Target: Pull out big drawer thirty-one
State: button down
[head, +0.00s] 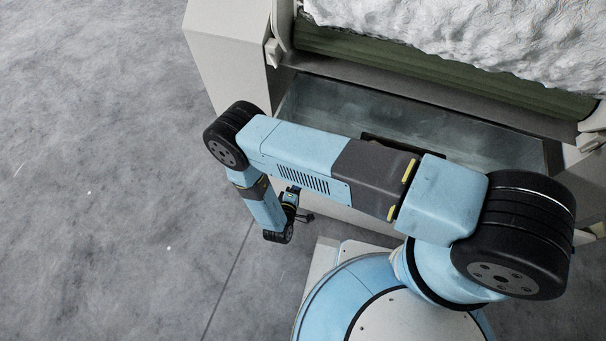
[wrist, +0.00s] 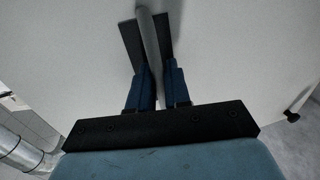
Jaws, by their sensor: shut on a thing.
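My gripper (wrist: 148,42) is shut on a grey bar handle (wrist: 147,20) in the wrist view, with one dark finger on each side of it. The handle stands against a broad pale panel (wrist: 235,55). No number shows on the panel. In the head view my gripper (head: 306,216) is low beside the pale machine front, partly hidden by my arm, and the handle cannot be made out. An open-topped, grey-blue bin (head: 335,98) shows at the machine front, behind my arm. I cannot tell whether it is drawer thirty-one.
Above the bin are a green roller (head: 400,62) and a thick white fibre mass (head: 480,30). Grey floor (head: 100,170) lies clear to the left. The wrist view shows a silvery duct (wrist: 22,150) at lower left and a small dark knob (wrist: 292,116) at right.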

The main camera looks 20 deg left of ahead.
jog(key=shift+s+a+f, duration=0.1)
jog(key=shift+s+a, duration=0.1)
jog(key=shift+s, duration=0.65)
jog(key=shift+s+a+f, duration=0.1)
jog(key=shift+s+a, duration=0.1)
jog(key=shift+s, duration=0.65)
jog(key=c, duration=1.4)
grip_release()
jog(key=shift+o, duration=0.3)
jog(key=shift+w+d+r, duration=0.1)
jog(key=shift+w+d, duration=0.05)
jog(key=v, duration=1.4)
